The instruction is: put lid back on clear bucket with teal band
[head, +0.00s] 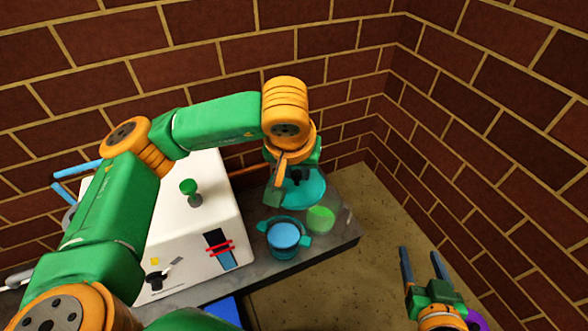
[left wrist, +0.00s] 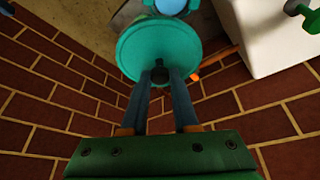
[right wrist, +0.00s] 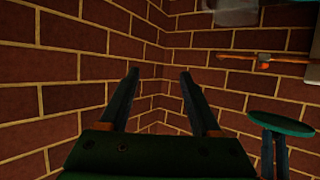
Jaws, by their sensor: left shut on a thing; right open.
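The lid is a teal disc with a dark knob (head: 309,190). My left gripper (left wrist: 160,74) is shut on the knob and holds the lid in the air; the lid also shows in the left wrist view (left wrist: 143,50) and the right wrist view (right wrist: 282,123). The clear bucket with teal band (head: 285,237) stands upright on the grey counter, below and slightly left of the lid in the head view. It has side handles and looks blue inside. Its top shows partly at the upper edge of the left wrist view (left wrist: 172,5). My right gripper (head: 420,262) is open and empty, away from the counter.
A green round item (head: 320,218) sits right beside the bucket. A large white box (head: 180,240) with a green knob (head: 190,189) stands left of it. The grey counter (head: 318,248) ends just right of the bucket. Brick walls close off the back and right.

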